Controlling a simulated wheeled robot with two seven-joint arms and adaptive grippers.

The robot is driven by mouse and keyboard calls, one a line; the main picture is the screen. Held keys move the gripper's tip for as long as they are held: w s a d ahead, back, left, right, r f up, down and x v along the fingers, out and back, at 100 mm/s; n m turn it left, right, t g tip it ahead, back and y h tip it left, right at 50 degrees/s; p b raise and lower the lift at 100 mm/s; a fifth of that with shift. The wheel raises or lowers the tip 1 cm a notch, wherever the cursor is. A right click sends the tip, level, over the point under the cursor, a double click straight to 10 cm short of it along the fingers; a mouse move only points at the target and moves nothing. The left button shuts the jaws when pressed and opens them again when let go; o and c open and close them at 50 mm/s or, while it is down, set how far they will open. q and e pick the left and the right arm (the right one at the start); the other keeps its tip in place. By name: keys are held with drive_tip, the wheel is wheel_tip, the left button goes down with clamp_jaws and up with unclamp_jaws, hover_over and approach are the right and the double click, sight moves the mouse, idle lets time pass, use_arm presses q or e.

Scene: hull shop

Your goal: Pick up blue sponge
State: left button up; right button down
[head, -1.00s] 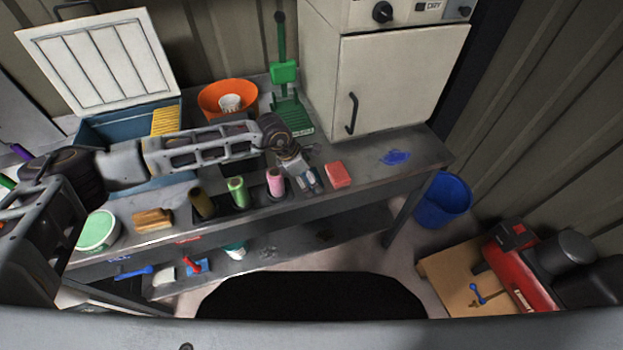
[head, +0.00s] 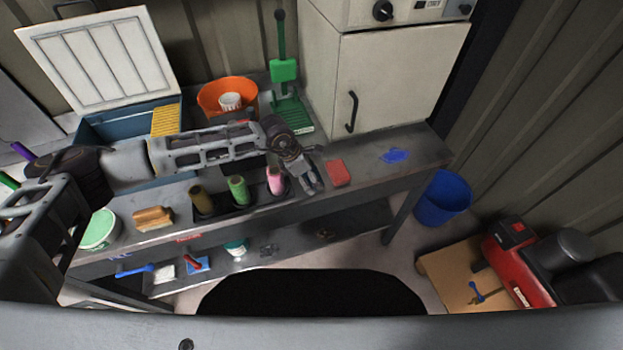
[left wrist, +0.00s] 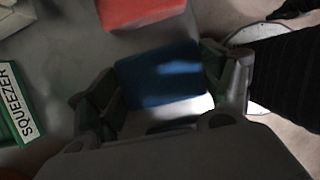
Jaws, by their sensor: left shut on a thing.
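The blue sponge (left wrist: 163,74) shows in the left wrist view between the two fingers of my left gripper (left wrist: 165,92), which is shut on it. In the head view my left gripper (head: 311,184) is over the right part of the bench, just left of a red sponge (head: 338,173). The blue sponge is hidden behind the gripper in the head view, and I cannot tell whether it touches the bench. The red sponge also shows in the left wrist view (left wrist: 140,12), beyond the blue one. My right gripper is not in view.
A pink roll (head: 276,181), a green roll (head: 238,190) and a brown roll (head: 201,200) stand left of the gripper. A green squeezer (head: 290,112) stands behind. A blue smear (head: 394,155) marks the bench at right. A blue bucket (head: 443,198) is on the floor.

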use_arm(q)
drive_tip(key=shift+r, duration=0.15)
drive_tip(key=shift+r, duration=0.55)
wheel_tip(320, 180, up, 7)
drive_tip(key=shift+f+b, duration=0.15)
drive_tip(key=shift+b, duration=0.9)
drive_tip(key=shift+r, duration=1)
drive_tip(key=shift+o, duration=1.2)
drive_tip(key=c, duration=0.3)
drive_tip(key=shift+f, duration=0.1)
